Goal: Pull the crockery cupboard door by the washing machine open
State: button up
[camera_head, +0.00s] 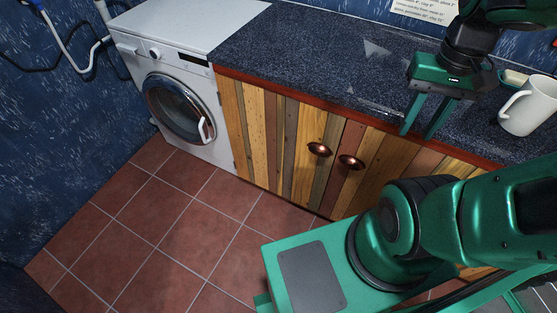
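The crockery cupboard door (273,132) by the washing machine is made of upright wooden planks and looks shut, flush under the counter. A second plank door (385,165) with a similar handle (351,162) is just to the right. My gripper (420,133) is above the counter's front edge, to the right of both handles and higher than them. Its two green fingers point down, apart, with nothing seen between them. It is not touching the door's handle.
The white washing machine (190,30) stands left of the cupboard, its round door shut. A white mug (530,105) stands on the dark counter (300,55) right of my gripper. The red tiled floor (165,225) before the cupboard is clear at left; my base fills the lower right.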

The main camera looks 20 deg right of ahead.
aim_at(287, 147)
jog(key=u, duration=1.4)
jog(key=k, duration=1.55)
jog(key=z, duration=0.65)
jog(key=i, duration=1)
jog(key=u, duration=0.1)
